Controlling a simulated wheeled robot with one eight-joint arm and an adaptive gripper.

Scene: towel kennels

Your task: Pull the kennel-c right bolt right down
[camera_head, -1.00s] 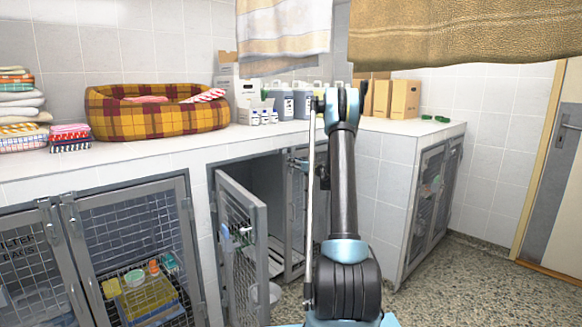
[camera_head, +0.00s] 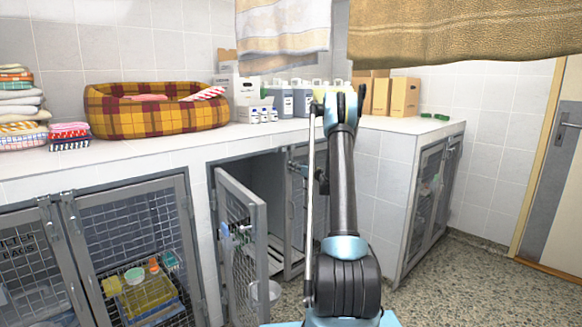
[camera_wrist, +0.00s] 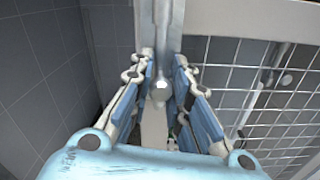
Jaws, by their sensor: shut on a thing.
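The bolt (camera_wrist: 161,25) shows in the wrist view as a grey metal bar at the top middle, with a rounded pale knob (camera_wrist: 160,93) at its lower end. My gripper (camera_wrist: 163,62) is shut on the bolt, with one blue-padded finger on each side of it. The mesh door (camera_wrist: 245,85) with its grey frame is on the right in the wrist view.
The left door (camera_head: 243,250) of the middle kennel stands open towards me. A closed mesh kennel (camera_head: 130,240) is at the left. The tiled counter (camera_head: 190,152) above carries a plaid pet bed (camera_head: 150,120), bottles and boxes. Speckled floor is clear at the right.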

